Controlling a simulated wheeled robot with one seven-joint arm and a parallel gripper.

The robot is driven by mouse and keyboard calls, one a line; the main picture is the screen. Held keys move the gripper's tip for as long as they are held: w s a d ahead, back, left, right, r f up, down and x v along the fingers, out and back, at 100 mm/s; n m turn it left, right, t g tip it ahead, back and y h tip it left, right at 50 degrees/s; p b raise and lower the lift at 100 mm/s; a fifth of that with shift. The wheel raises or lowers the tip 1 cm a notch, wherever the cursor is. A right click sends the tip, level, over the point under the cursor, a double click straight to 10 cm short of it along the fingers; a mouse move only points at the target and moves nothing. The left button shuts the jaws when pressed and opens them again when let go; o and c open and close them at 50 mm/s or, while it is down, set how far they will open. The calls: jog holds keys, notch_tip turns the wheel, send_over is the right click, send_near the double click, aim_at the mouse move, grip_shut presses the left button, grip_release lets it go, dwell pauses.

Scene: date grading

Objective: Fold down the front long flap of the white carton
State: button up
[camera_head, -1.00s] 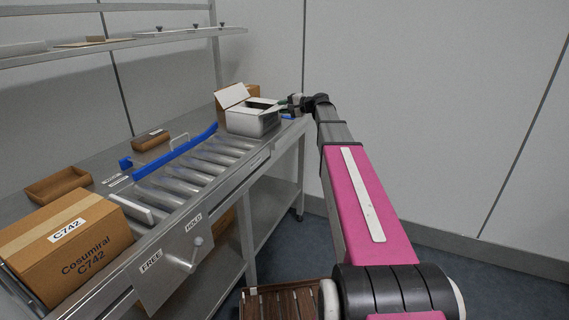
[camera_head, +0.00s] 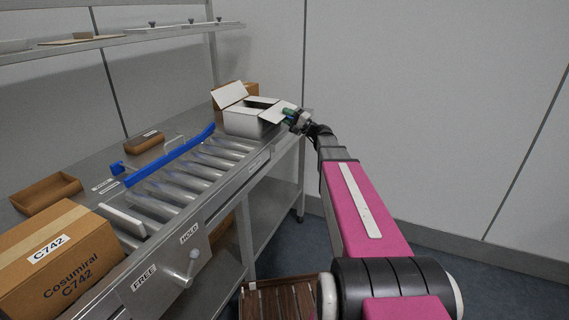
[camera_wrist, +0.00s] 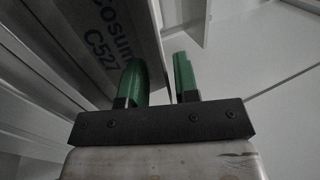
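The white carton (camera_head: 247,123) stands at the far end of the roller table. Its top is partly open, with a dark gap inside. One flap (camera_head: 230,94) stands up at the left, and another flap (camera_head: 274,113) sticks out at the right end, beside my gripper. My gripper (camera_head: 290,113) is at the carton's right end. In the wrist view its two green fingers (camera_wrist: 160,80) are apart, with a gap between them and nothing clearly held. Whether a finger touches a flap cannot be told.
A brown carton (camera_head: 222,103) stands behind the white one. A blue rail (camera_head: 170,158) runs along the rollers (camera_head: 195,170). A large brown C742 carton (camera_head: 60,265) and an open brown tray (camera_head: 45,193) are at the near left. A wall stands behind my arm.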

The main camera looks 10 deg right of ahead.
jog(key=v, duration=0.9)
jog(key=s+a+f+n+g+h, duration=0.2)
jog(key=s+a+f+g+h, duration=0.2)
jog(key=f, duration=0.9)
jog(key=shift+s+a+f+n+g+h, duration=0.15)
jog(key=shift+s+a+n+g+h, duration=0.15)
jog(key=shift+s+a+g, duration=1.95)
jog(key=shift+w+a+t, duration=0.4)
jog(key=shift+a+t, duration=0.1)
jog(key=shift+t, duration=0.25)
